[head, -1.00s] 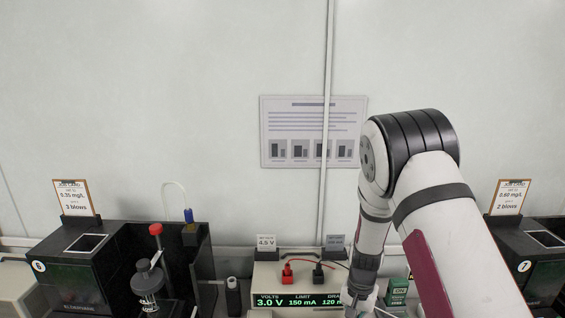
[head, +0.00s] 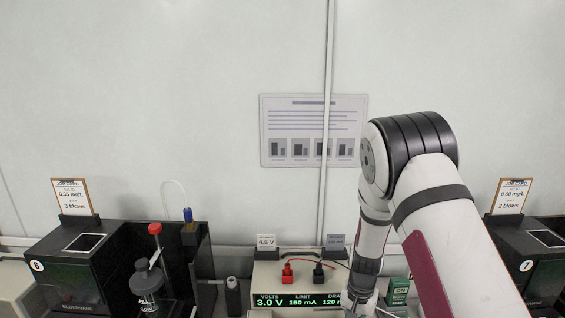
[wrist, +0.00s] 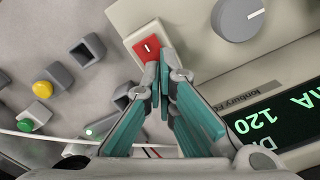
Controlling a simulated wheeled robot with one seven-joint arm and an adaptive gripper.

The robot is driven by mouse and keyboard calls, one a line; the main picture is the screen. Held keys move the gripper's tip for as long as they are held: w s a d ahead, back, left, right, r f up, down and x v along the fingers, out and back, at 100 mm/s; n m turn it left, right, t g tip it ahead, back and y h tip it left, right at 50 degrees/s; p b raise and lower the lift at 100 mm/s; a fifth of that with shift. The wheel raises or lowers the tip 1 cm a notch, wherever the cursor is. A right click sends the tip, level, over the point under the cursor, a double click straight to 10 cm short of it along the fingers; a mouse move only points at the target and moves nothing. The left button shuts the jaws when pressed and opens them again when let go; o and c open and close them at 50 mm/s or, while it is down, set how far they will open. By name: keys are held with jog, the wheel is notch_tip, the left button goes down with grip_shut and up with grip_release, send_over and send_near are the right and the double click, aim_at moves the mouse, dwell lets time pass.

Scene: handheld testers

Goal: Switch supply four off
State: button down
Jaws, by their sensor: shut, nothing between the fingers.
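A beige bench supply (head: 262,289) stands at the bottom middle of the head view. Its green display reads 3.0 V, 150 mA and a partly hidden draw of 120. I cannot see a number four on it. In the wrist view its front panel (wrist: 286,57) shows a red rocker switch (wrist: 147,47) marked with a white line, and a grey knob (wrist: 237,17). My gripper (wrist: 163,72) is shut and empty, its teal fingertips right at the lower edge of the rocker; I cannot tell whether they touch. In the head view my forearm hides the supply's right side.
Red and black plugs (head: 287,272) with leads sit on top of the supply. A green box (head: 398,290) stands right of my wrist. Dark testers six (head: 62,268) and seven (head: 541,262) stand either side. Grey, yellow and green buttons (wrist: 42,89) lie left of the fingers.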

jog(key=shift+r+p, duration=1.1)
jog(key=shift+r, duration=2.4)
jog(key=s+r+n+t, duration=0.1)
jog(key=s+r, duration=0.2)
jog(key=r, duration=0.5)
jog(key=s+a+r+n+t+y, duration=0.1)
jog(key=s+r, duration=0.2)
jog(key=r, duration=0.6)
jog(key=s+r+n+t, duration=0.1)
jog(key=s+r, duration=0.3)
jog(key=r, duration=0.4)
jog(key=s+r+n, duration=0.1)
jog(key=s+r, duration=0.2)
jog(key=s, duration=0.3)
jog(key=s+r+n+t, duration=0.1)
jog(key=s+r, duration=0.2)
jog(key=s, duration=0.3)
jog(key=s+d+r+n+t+h, duration=0.1)
jog(key=s+r, duration=0.2)
jog(key=s, duration=0.3)
jog(key=shift+s, duration=0.2)
